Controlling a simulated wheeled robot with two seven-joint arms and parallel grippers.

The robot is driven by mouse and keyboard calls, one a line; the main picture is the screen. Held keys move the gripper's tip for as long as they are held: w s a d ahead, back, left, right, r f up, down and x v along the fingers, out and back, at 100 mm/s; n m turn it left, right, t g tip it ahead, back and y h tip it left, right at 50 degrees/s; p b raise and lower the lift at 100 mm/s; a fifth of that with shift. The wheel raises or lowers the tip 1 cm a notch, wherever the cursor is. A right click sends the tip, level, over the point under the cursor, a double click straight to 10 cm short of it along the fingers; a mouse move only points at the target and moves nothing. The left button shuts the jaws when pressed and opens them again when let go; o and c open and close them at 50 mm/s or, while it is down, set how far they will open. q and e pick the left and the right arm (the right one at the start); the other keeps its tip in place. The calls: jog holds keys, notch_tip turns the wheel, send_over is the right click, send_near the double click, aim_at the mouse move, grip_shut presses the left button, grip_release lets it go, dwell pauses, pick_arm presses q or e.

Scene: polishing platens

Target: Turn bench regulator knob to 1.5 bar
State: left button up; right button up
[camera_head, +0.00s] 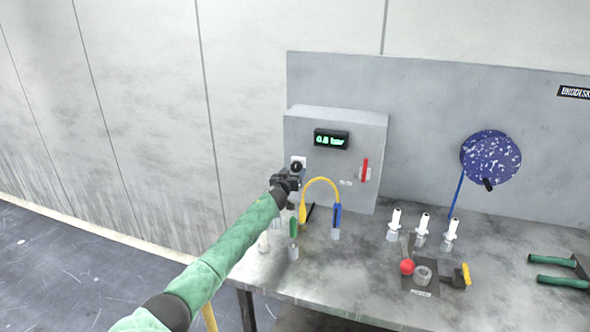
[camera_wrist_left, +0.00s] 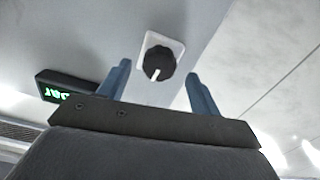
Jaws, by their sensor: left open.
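The regulator knob (camera_wrist_left: 158,64) is black with a white pointer line on a pale square plate. In the left wrist view it shows between the fingertips of my left gripper (camera_wrist_left: 160,80), which is open; the fingers are apart from it. In the head view the knob (camera_head: 297,167) sits at the lower left of the grey bench box (camera_head: 372,135), just above my left gripper (camera_head: 288,176). The green display (camera_head: 331,140) on the box reads about 0.8 bar. The display also shows partly, upside down, in the left wrist view (camera_wrist_left: 66,88). My right gripper is not in view.
A red lever (camera_head: 365,169) is on the box, right of the knob. A yellow hose (camera_head: 321,181) arches close beside my gripper. White-tipped fittings (camera_head: 422,222), a red-ball lever (camera_head: 407,267) and green-handled pliers (camera_head: 560,281) are on the bench. The wall left of the box is bare.

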aim_at(296, 167)
pick_arm(q)
jog(key=shift+w+d, duration=0.2)
jog(key=shift+w, duration=0.35)
jog(key=shift+w+d+r, duration=0.1)
jog(key=shift+w+r, duration=0.05)
jog(key=shift+w, duration=0.3)
jog(key=shift+w+d, duration=0.2)
jog(key=shift+w, duration=0.15)
jog(key=c, duration=1)
